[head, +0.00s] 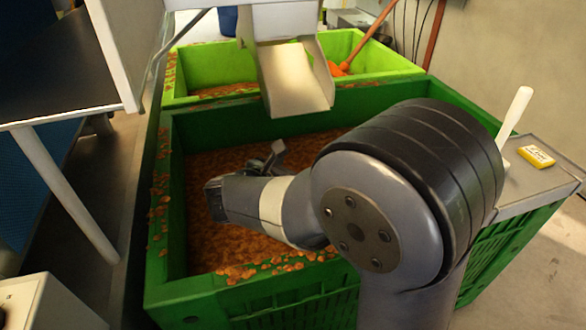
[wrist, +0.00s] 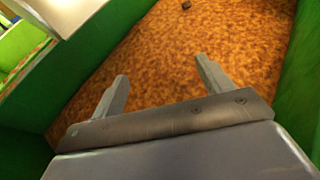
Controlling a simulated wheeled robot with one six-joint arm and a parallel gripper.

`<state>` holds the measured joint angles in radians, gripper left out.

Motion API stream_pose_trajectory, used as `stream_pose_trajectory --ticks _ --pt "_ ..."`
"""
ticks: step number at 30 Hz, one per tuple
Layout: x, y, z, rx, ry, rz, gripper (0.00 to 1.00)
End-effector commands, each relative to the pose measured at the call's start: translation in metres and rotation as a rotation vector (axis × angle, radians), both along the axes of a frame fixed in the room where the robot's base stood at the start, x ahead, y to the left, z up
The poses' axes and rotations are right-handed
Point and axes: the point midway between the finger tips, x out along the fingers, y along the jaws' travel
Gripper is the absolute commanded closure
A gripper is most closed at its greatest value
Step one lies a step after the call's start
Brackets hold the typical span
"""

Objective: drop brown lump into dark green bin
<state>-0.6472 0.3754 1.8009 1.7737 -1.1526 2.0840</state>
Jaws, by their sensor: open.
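The dark green bin (head: 166,230) stands in front of me in the head view, filled with orange-brown crumbly pulp. Its green walls also show in the wrist view (wrist: 108,50). My gripper is open and empty, its two fingers apart over the pulp in the wrist view (wrist: 161,72). In the head view, my arm reaches over the bin and hides part of it. A small dark brown lump (wrist: 186,5) lies on the pulp at the top edge of the wrist view, apart from the fingers. I cannot make out the lump in the head view.
A lighter green bin (head: 215,68) stands behind, with a metal chute (head: 295,82) hanging over the dark green bin's far side. An orange tool (head: 345,68) leans in the lighter bin. A ledge at right holds a yellow box (head: 536,156) and a white-handled thing (head: 515,113).

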Motion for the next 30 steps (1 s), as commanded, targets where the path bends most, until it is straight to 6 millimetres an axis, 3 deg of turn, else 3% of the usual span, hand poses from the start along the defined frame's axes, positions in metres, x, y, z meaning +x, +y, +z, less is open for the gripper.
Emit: stream_pose_trajectory --ticks 5,18,30 --pt "-0.012 0.011 0.008 0.001 -0.002 0.005 0.25" --pt "-0.067 0.054 0.036 0.001 -0.001 0.003 0.25" --pt "-0.078 0.062 0.041 0.0 0.0 0.0 0.25"
